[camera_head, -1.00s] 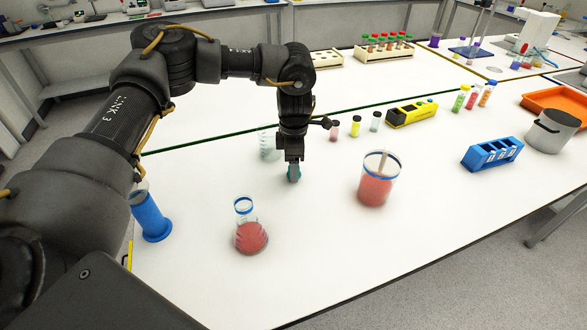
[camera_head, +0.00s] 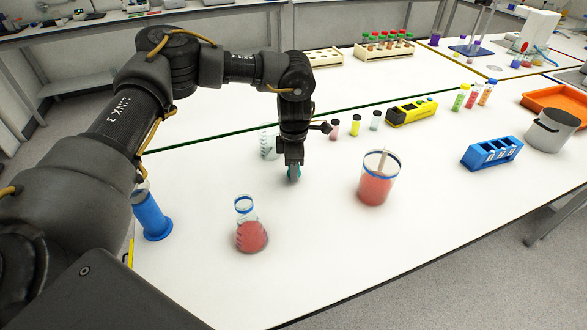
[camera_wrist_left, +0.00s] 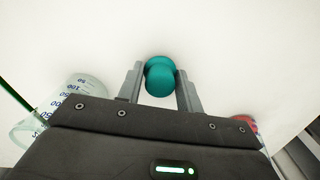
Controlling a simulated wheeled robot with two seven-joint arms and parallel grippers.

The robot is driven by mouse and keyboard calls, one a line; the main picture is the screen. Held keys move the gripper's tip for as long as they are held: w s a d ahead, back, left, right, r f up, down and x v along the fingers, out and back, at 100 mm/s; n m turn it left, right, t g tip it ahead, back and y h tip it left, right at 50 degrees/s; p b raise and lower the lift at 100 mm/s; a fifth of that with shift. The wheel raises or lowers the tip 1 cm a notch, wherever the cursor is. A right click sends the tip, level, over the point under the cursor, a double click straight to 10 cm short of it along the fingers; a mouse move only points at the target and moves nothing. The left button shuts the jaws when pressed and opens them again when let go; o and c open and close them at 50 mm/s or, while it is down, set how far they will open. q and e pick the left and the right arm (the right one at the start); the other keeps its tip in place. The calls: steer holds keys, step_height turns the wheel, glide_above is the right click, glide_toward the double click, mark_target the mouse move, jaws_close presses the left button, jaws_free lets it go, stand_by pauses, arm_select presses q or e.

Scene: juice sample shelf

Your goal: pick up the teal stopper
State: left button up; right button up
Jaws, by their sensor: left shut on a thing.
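The teal stopper (camera_wrist_left: 160,78) sits between the two fingers of my left gripper (camera_wrist_left: 161,88) in the left wrist view. The fingers are shut on it, one on each side. I cannot tell whether the stopper touches the table. My right gripper is not in view.
A clear beaker (camera_wrist_left: 75,98) stands close behind the gripper. A flask of red liquid (camera_head: 251,236) stands to the front left and a beaker of red liquid (camera_head: 375,186) to the right. A blue cylinder (camera_head: 151,216) is at the left. The table between flask and red beaker is clear.

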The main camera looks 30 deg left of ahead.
arm_select(q)
steer(key=shift+r, duration=0.1)
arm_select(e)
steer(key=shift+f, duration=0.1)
arm_select(q)
steer(key=shift+r, duration=0.15)
step_height(320, 180, up, 2)
steer(key=shift+w+b, duration=0.1)
steer(key=shift+b, duration=0.7)
steer(key=s+d+r+b, duration=0.2)
steer(key=s+d+r, duration=0.6)
steer(key=s+r, duration=0.2)
steer(key=shift+s+d+r+b, duration=0.25)
steer(key=shift+s+b, duration=0.15)
steer(key=shift+s, duration=0.3)
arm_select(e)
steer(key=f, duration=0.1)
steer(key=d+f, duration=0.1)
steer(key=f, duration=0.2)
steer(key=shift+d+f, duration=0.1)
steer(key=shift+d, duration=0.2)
arm_select(q)
steer(key=shift+a, duration=0.1)
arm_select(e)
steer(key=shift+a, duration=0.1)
